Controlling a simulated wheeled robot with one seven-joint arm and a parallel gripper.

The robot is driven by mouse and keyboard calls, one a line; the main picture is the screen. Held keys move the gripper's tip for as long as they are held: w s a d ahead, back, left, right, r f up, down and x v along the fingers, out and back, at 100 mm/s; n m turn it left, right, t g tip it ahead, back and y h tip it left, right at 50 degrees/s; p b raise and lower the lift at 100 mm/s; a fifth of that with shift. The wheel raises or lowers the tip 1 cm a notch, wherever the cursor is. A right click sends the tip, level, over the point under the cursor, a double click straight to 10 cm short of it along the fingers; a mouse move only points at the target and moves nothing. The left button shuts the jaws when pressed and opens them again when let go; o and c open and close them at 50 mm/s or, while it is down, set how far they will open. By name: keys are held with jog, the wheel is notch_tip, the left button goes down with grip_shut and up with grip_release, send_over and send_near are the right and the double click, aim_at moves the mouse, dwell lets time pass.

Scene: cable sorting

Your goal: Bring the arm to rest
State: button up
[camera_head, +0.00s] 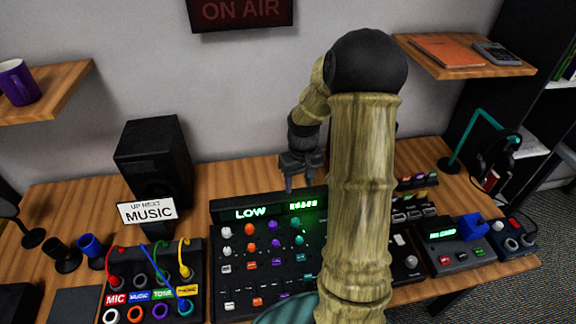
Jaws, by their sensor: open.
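My arm rises in the middle of the head view and bends back over the desk. My gripper (290,184) hangs from its far end and points down, just behind the top edge of the mixer (268,240). Its jaws look small and dark from here and hold nothing that I can see. The mixer has a green display reading LOW and rows of coloured knobs. My own arm hides the mixer's right part and some of the desk behind it.
A patch panel (152,290) with red, blue and yellow cables sits left. A black speaker (155,165) and MUSIC sign (147,211) stand behind it. A teal headphone stand (470,140) and small devices (457,240) are right. Wall shelves (465,66) hang at both sides.

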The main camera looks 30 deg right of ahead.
jog(key=s+a+r+t, duration=0.1)
jog(key=s+a+r, duration=0.2)
jog(key=s+a, duration=0.3)
jog(key=s+a+r+t, duration=0.1)
jog(key=s+a+r, duration=0.3)
jog(key=s+a, duration=0.2)
jog(key=shift+s+a+t, duration=0.3)
jog(key=shift+s+a, duration=0.05)
jog(key=shift+a, duration=0.85)
dwell(0.4)
jog(key=w+d+f+g+p, duration=0.1)
jog(key=w+d+f+p, duration=0.2)
jog(key=w+d, duration=0.3)
jog(key=w+d+f+g+p, duration=0.1)
jog(key=w+d+f+p, duration=0.3)
jog(key=d, duration=0.4)
jog(key=w+p, duration=0.1)
jog(key=w, duration=0.1)
jog(key=shift+w+d+g, duration=0.25)
jog(key=shift+w+g, duration=0.05)
jog(key=shift+w, duration=0.1)
